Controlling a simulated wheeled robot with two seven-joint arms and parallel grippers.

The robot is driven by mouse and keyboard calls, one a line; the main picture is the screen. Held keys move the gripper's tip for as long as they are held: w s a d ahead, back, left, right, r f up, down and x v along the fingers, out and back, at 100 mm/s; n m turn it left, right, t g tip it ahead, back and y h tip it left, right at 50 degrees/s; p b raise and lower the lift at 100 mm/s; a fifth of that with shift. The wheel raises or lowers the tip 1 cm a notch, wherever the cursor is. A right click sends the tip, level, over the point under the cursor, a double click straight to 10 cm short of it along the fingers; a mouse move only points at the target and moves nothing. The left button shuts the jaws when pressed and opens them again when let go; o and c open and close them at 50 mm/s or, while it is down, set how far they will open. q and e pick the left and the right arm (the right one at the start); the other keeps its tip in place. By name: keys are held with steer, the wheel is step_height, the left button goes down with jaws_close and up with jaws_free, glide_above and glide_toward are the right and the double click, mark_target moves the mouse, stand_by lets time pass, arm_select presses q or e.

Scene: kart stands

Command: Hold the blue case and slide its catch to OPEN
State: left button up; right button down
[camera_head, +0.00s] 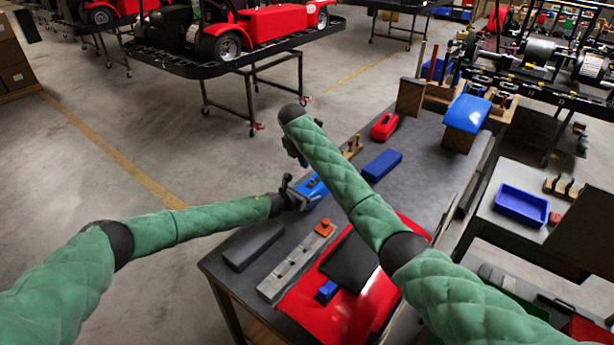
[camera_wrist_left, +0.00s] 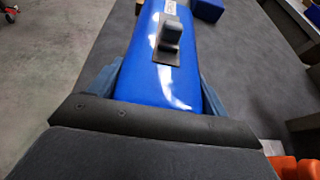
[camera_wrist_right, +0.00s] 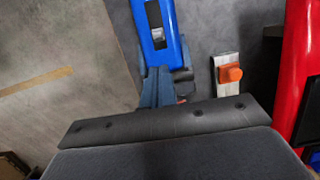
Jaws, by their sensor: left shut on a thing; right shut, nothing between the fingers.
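The blue case (camera_head: 312,188) is above the table's left edge in the head view. My left gripper (camera_head: 291,190) is shut on its near end; the left wrist view shows the fingers on both sides of the blue case (camera_wrist_left: 158,75). The catch (camera_wrist_left: 168,40), a grey block on a dark plate, stands on the case's upper face. My right gripper (camera_head: 296,152) is above and beside the case, partly hidden by its own arm. In the right wrist view its fingers (camera_wrist_right: 158,75) are together and empty, by the end of the case; contact cannot be told.
The grey table (camera_head: 420,150) carries a blue block (camera_head: 382,165), a red case (camera_head: 384,126), a dark grey bar (camera_head: 253,246), a metal strip with an orange block (camera_head: 325,227) and a red mat (camera_head: 340,317). Kart stands (camera_head: 240,58) are behind. Floor at left is clear.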

mark_target(310, 186)
steer(key=x, duration=1)
steer(key=shift+w+d, duration=1.2)
steer(key=shift+w, duration=0.3)
steer(key=v, duration=1)
arm_select(q)
steer(key=o, duration=1.2)
